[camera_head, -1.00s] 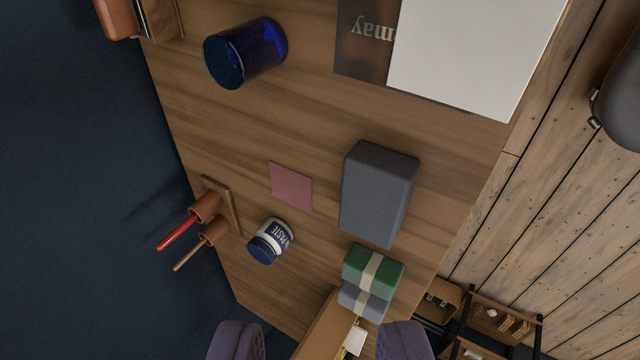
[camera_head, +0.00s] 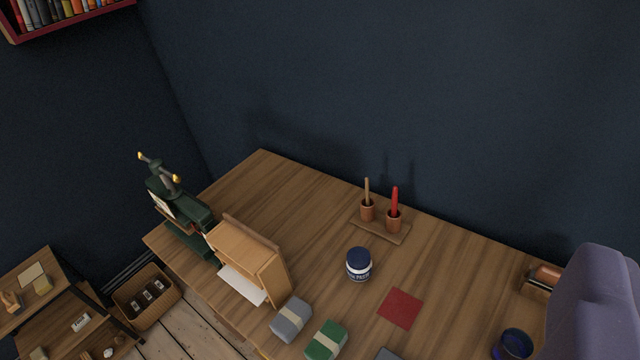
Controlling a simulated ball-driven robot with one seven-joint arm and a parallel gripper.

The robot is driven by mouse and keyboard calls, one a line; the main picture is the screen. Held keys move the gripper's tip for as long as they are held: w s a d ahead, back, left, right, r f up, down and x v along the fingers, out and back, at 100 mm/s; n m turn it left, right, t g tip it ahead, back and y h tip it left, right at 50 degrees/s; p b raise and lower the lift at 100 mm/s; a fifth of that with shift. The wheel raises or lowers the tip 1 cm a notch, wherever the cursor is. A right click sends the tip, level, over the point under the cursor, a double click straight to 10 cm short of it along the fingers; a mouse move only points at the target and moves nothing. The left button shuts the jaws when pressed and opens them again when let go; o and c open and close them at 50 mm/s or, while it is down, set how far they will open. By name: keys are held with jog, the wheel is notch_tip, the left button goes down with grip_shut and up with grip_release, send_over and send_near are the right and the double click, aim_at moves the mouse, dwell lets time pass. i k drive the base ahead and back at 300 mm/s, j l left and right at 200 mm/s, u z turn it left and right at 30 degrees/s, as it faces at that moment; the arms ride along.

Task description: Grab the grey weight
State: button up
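A dark grey block (camera_head: 385,354) shows only as a small corner at the bottom edge. A light grey bundle with a pale band (camera_head: 292,320) lies on the desk to its left, beside a similar green bundle (camera_head: 326,342). I cannot tell for sure which grey thing is the weight. A smooth purple-grey piece of mine (camera_head: 592,305) stands large at the right edge, away from both grey things. No pair of fingertips shows, so my gripper's opening is hidden.
The wooden desk (camera_head: 300,205) also carries a paste jar (camera_head: 359,264), a red square (camera_head: 400,308), a stand with red and tan sticks (camera_head: 380,227), a blue cup (camera_head: 513,344), a wooden box (camera_head: 250,262) and a dark press (camera_head: 180,205). Dark walls rise behind.

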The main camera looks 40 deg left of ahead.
aim_at(292, 317)
jog(key=u, duration=1.1)
jog(key=i+j+z, duration=0.1)
jog(key=i+z, duration=0.15)
jog(key=i, duration=0.25)
jog(key=i+j+z, duration=0.15)
jog(key=i+z, duration=0.15)
jog(key=i, duration=0.15)
